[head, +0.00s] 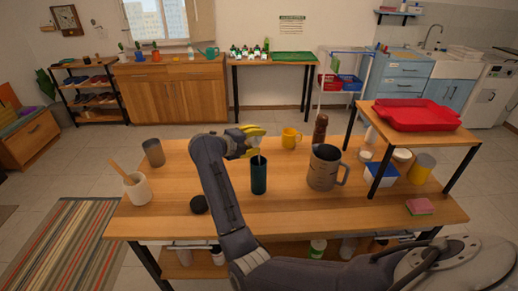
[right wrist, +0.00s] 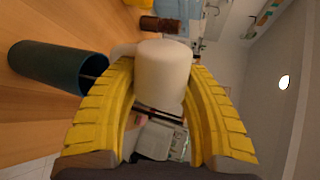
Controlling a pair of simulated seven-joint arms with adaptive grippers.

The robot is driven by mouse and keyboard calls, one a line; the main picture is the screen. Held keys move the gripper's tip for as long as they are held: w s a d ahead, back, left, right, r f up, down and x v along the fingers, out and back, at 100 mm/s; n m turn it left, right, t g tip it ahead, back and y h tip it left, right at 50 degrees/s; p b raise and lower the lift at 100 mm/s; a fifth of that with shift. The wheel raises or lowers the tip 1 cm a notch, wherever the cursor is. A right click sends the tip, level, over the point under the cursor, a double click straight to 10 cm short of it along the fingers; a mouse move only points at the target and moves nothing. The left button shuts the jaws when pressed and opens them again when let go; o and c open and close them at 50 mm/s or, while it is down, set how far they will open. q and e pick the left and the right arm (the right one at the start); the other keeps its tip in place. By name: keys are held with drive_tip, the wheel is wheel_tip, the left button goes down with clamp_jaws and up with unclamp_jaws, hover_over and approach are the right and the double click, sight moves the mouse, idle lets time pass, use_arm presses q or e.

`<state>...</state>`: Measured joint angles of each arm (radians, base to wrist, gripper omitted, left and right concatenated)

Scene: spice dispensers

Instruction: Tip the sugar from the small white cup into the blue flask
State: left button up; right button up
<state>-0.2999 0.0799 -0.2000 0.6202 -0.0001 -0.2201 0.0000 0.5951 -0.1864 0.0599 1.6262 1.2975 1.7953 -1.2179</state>
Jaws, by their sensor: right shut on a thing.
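A dark blue flask (head: 259,176) stands upright in the middle of the wooden table. In the right wrist view the flask (right wrist: 50,66) is at the left, its mouth toward the cup. My right gripper (head: 252,142) has yellow fingers and is above the flask mouth. It is shut on the small white cup (right wrist: 162,72), which shows between the fingers in the right wrist view. The cup lies tipped relative to the flask and apart from it. A thin pale streak shows just above the flask mouth in the head view. The cup's inside is hidden. My left gripper is not in view.
A raised shelf with a red tray (head: 415,115) is at the right.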

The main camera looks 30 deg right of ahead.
drive_tip(key=shift+m, duration=0.3)
drive_tip(key=shift+s+d+f+m+t, duration=0.1)
drive_tip(key=shift+s+f+m+t, duration=0.15)
drive_tip(key=shift+f+m+t, duration=0.35)
idle(1.0)
drive_tip(key=shift+s+f+m+t, duration=0.25)
drive_tip(key=shift+m+t, duration=0.25)
drive_tip(key=shift+m, duration=0.2)
idle(1.0)
drive_tip(key=shift+r, duration=0.1)
drive_tip(key=shift+w+r+n+g, duration=0.2)
drive_tip(key=shift+w+n+g, duration=0.15)
drive_tip(key=shift+n+g, duration=0.4)
drive_tip(key=shift+w+r+n, duration=0.15)
drive_tip(key=shift+r+n, duration=0.3)
drive_tip(key=shift+r, duration=0.1)
drive_tip(key=shift+w+n+g, duration=0.1)
drive_tip(key=shift+n+g, duration=0.3)
drive_tip(key=shift+g, duration=0.15)
drive_tip(key=shift+n, duration=0.3)
drive_tip(key=shift+w, duration=0.1)
